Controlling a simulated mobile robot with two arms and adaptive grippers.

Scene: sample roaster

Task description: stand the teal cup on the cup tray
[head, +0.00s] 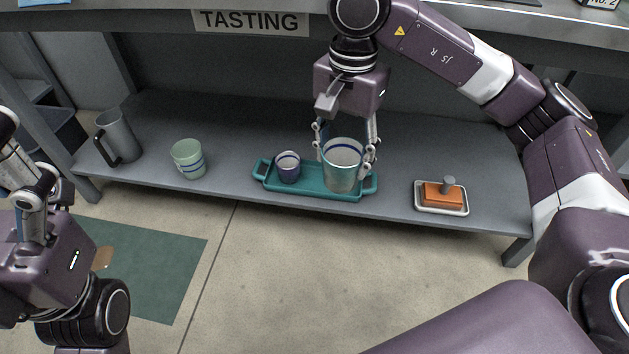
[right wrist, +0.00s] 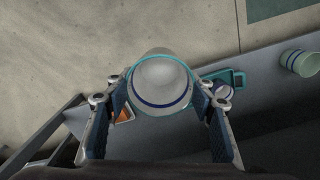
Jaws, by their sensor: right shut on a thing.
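The teal cup (head: 343,172), pale with a teal rim and a dark blue band, is held upright between the fingers of my right gripper (head: 345,152). It also shows large in the right wrist view (right wrist: 160,85), between both fingers. The teal cup tray (head: 316,188) lies on the low shelf, with the held cup over its right half. I cannot tell whether the cup's base touches the tray.
A pale green cup (head: 187,160) stands on the shelf (head: 225,140) left of the tray, with a grey pitcher (head: 118,137) farther left. A dish (head: 442,208) with an orange block (head: 440,195) stands to the right. A "TASTING" sign (head: 250,21) hangs above.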

